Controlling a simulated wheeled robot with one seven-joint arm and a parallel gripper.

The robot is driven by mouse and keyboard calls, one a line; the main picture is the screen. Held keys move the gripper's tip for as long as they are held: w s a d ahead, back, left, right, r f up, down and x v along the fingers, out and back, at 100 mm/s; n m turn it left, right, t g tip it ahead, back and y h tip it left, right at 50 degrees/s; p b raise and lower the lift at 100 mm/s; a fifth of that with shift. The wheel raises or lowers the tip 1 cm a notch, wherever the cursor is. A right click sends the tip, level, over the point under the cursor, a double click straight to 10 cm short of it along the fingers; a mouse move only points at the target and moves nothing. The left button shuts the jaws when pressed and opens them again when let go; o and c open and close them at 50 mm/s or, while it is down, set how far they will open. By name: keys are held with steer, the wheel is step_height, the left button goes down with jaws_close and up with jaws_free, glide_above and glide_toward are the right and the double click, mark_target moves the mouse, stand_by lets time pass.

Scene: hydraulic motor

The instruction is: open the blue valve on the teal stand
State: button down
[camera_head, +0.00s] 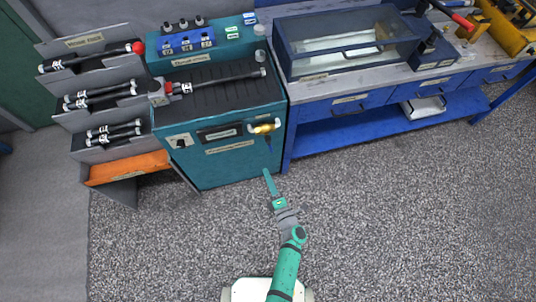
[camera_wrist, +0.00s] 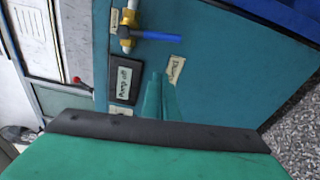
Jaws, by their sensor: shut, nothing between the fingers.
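The teal stand (camera_head: 222,172) is a cabinet at the upper left of the middle in the head view, and its front fills much of the wrist view (camera_wrist: 215,80). A brass valve body (camera_head: 264,128) sits on the right of its front; it shows at the top of the wrist view (camera_wrist: 129,22). The blue valve handle (camera_head: 268,142) hangs down, crosswise to the brass pipe; in the wrist view the handle (camera_wrist: 162,36) points right. My gripper (camera_head: 266,172) is shut and empty, below the handle and apart from it. Its fingertips (camera_wrist: 157,75) point toward the stand front.
A grey rack (camera_head: 90,45) with black cylinders stands left of the stand, with an orange tray (camera_head: 128,168) low on it. A blue workbench (camera_head: 320,133) with a glass-topped case (camera_head: 345,40) adjoins on the right. The speckled floor (camera_head: 400,220) around my arm is clear.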

mark_target(270, 144)
steer(key=w, duration=0.9)
steer(key=shift+w+r, duration=0.15)
steer(key=shift+w, duration=0.2)
steer(key=shift+a, duration=0.1)
